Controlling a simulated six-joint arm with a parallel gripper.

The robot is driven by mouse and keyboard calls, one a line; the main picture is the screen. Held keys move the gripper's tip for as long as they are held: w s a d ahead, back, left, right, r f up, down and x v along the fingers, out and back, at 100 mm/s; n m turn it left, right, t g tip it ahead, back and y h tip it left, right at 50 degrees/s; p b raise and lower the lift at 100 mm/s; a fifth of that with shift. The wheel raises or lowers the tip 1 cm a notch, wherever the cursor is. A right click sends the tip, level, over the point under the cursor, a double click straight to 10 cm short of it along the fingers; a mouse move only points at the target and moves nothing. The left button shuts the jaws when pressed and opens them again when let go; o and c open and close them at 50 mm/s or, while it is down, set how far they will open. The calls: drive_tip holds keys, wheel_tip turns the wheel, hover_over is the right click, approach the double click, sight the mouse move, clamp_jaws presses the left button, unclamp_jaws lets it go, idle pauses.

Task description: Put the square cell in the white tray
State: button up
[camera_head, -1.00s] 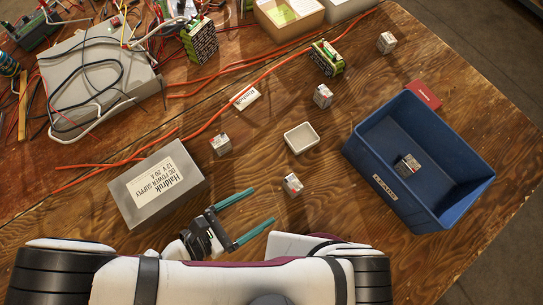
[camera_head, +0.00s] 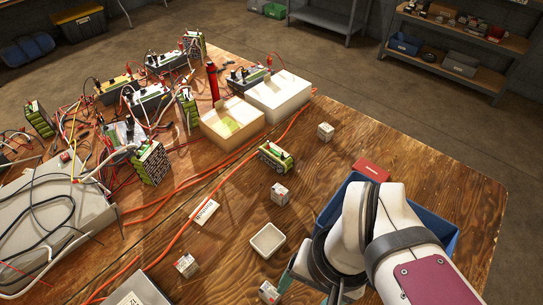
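Several small pale block-shaped cells lie on the wooden table: one at the far right (camera_head: 325,131), one in the middle (camera_head: 280,192), one at left (camera_head: 187,264) and one at the bottom edge (camera_head: 269,291). I cannot tell which is the square cell. The small white tray (camera_head: 267,240) sits flat among them and looks empty. My gripper (camera_head: 288,284) is low in the picture, a teal finger close beside the bottom cell. My arm and the picture edge hide most of it, so its opening and any contact are unclear.
A blue bin (camera_head: 447,243) stands at right, largely behind my arm. A red box (camera_head: 371,170), a green-yellow pack (camera_head: 275,158) and a paper label (camera_head: 204,212) lie nearby. Orange cables, a grey case (camera_head: 50,225) and electronics crowd the left. The far right tabletop is clear.

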drive_tip(key=n+g+h, duration=0.3)
drive_tip(key=n, duration=0.6)
hover_over(269, 291)
drive_tip(key=w, duration=0.1)
drive_tip(key=f, duration=0.2)
drive_tip(key=w+a+f+n+h, duration=0.2)
drive_tip(key=w+a+f+n, duration=0.15)
drive_tip(key=a+n, duration=0.2)
drive_tip(key=x, duration=1.1)
drive_tip(key=d+x, duration=0.1)
drive_tip(key=x, duration=0.4)
drive_tip(key=shift+s+d+r, duration=0.1)
drive_tip(key=shift+s+d, duration=0.05)
drive_tip(key=shift+s, duration=0.05)
clamp_jaws()
